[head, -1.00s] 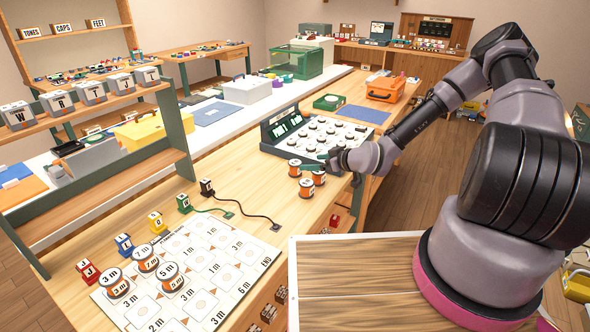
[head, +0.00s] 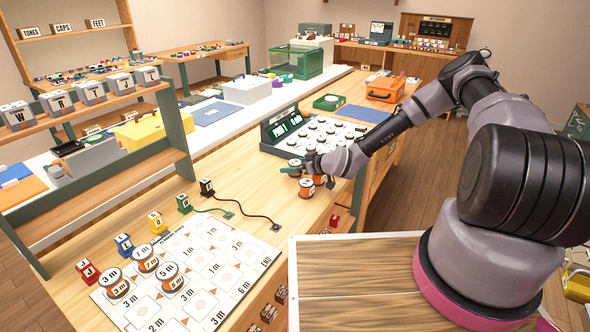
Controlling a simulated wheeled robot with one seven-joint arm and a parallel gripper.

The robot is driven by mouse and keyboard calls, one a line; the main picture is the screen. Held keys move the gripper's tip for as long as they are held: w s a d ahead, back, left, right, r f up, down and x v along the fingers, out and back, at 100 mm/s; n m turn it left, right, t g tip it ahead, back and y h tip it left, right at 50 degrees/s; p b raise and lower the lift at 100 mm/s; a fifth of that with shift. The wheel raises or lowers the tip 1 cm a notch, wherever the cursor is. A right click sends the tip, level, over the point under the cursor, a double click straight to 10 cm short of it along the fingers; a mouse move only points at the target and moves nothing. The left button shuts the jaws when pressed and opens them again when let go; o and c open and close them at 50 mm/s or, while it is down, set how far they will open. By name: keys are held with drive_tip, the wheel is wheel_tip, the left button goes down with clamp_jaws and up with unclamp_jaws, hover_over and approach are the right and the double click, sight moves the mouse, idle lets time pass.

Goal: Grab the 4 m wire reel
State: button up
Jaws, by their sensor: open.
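Three small orange-and-white wire reels stand close together on the wooden bench, in front of the button console: a back-left reel (head: 294,163), a right reel (head: 320,180) and a front reel (head: 306,189). Their length labels are too small to read, so I cannot tell which is 4 m. My gripper (head: 294,171) is open, reaching in from the right, low over this group. It partly covers the reels. I cannot tell whether one stands between its fingers.
More labelled reels (head: 168,270) stand on the white length chart (head: 215,262) at the front left. Coloured letter blocks (head: 155,222) and a dark cable (head: 250,217) lie behind it. The button console (head: 320,131) is just behind my gripper. Bare bench lies left of the group.

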drive_tip(key=shift+c, duration=0.3)
drive_tip(key=c, duration=1.5)
drive_tip(key=shift+r, duration=0.1)
